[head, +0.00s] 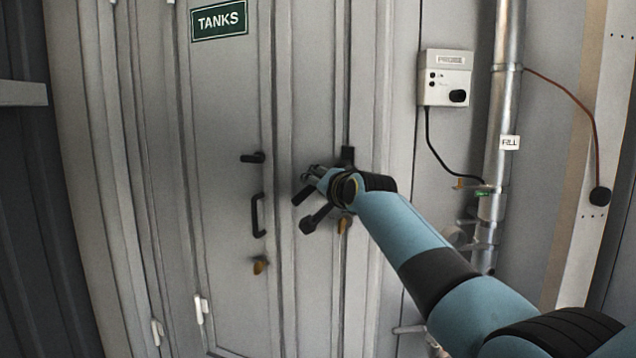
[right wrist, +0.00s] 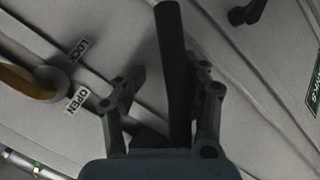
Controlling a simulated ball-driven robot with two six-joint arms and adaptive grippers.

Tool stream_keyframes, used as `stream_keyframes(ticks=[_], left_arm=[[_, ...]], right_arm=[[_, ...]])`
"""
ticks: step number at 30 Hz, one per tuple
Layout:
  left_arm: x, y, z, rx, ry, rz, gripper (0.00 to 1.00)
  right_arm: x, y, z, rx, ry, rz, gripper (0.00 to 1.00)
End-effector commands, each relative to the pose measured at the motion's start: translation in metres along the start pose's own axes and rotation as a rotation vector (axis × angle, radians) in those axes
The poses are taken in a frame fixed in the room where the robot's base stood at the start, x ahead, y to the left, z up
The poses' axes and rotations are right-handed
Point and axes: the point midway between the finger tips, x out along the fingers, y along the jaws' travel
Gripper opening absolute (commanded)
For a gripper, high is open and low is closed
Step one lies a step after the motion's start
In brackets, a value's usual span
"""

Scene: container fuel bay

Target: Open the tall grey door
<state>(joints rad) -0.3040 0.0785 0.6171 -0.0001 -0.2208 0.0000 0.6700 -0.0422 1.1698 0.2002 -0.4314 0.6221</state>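My right gripper (head: 313,173) is at the panel right of these handles. In the right wrist view, a black bar (right wrist: 172,50) runs between the fingers of my right gripper (right wrist: 172,80). The fingers are open, with a clear gap on the left side; contact on the right side is unclear. My left gripper is out of view.
A yellow handle (right wrist: 25,82) sits beside LOCK (right wrist: 78,50) and OPEN (right wrist: 77,100) labels. Right of the door are a grey-white control box (head: 446,78) with a black cable and a vertical metal pipe (head: 505,85) marked FILL. A grey ledge (head: 22,93) juts in at left.

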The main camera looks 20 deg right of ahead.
Motion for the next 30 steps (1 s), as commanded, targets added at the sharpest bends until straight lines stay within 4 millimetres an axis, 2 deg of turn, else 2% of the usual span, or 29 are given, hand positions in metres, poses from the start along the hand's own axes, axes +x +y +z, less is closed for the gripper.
stream_keyframes(ticks=[8, 21, 25, 30], left_arm=[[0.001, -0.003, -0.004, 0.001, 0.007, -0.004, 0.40], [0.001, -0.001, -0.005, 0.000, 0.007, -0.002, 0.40], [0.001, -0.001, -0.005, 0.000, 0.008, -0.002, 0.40], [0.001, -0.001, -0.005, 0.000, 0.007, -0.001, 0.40]], right_arm=[[-0.005, -0.001, -0.001, 0.001, 0.001, -0.002, 0.42], [-0.063, 0.000, -0.001, 0.001, 0.002, 0.000, 0.42], [-0.074, 0.001, -0.001, 0.000, 0.001, 0.001, 0.42], [-0.080, 0.000, -0.002, 0.000, 0.001, 0.001, 0.42]])
